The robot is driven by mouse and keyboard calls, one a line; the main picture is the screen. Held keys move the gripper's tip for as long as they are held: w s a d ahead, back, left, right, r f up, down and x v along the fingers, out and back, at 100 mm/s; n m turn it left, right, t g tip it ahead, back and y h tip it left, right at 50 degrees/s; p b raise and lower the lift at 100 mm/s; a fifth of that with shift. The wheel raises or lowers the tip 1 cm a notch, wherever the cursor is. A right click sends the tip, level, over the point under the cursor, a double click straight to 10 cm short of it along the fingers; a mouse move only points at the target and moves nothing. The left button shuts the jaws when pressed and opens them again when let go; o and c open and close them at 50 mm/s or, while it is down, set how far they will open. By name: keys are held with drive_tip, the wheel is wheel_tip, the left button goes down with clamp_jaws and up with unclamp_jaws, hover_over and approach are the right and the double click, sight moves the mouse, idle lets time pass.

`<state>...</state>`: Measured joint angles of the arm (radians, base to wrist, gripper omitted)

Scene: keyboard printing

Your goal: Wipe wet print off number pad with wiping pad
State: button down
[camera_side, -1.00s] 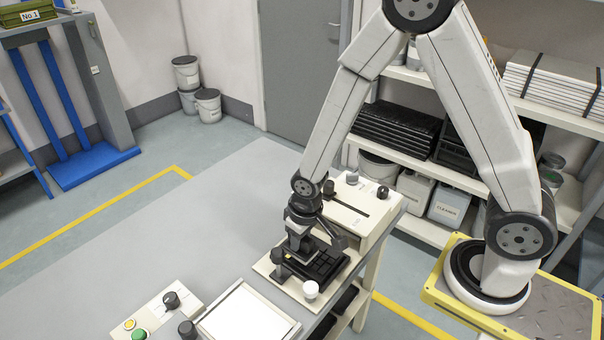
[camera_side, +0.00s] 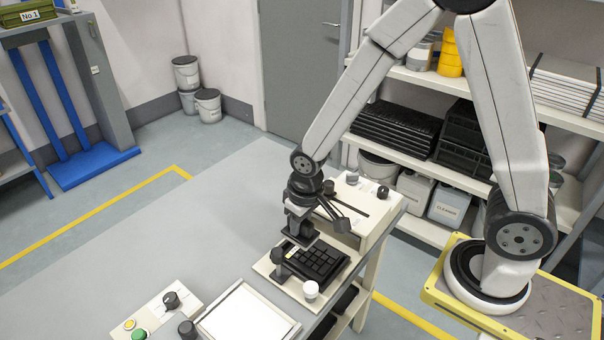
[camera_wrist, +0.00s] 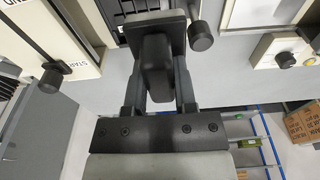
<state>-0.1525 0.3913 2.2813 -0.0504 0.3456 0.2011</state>
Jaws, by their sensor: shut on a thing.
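The black number pad (camera_side: 318,262) lies in a cream fixture (camera_side: 290,288) on the table in the side view. A small part of it shows at the top of the wrist view (camera_wrist: 128,8). My gripper (camera_side: 300,212) is shut on the dark handle of the wiping pad (camera_side: 300,238). In the wrist view my gripper (camera_wrist: 157,75) has a finger on each side of that handle, and the flat plate of the wiping pad (camera_wrist: 152,27) shows beyond it. The wiping pad appears to be held above the number pad's far left part. I cannot make out any print on the keys.
A cream machine (camera_side: 372,222) with knobs is close behind. A white plate (camera_side: 248,319) and a button box (camera_side: 157,310) lie in front. The table's left (camera_side: 180,235) is clear.

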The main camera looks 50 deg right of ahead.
drive_tip(key=shift+a+f, duration=0.15)
drive_tip(key=shift+f, duration=0.65)
drive_tip(key=shift+a+f, duration=0.1)
drive_tip(key=shift+f, duration=0.65)
drive_tip(key=shift+w, duration=0.1)
drive_tip(key=shift+r, duration=1.45)
drive_tip(key=shift+f, duration=0.1)
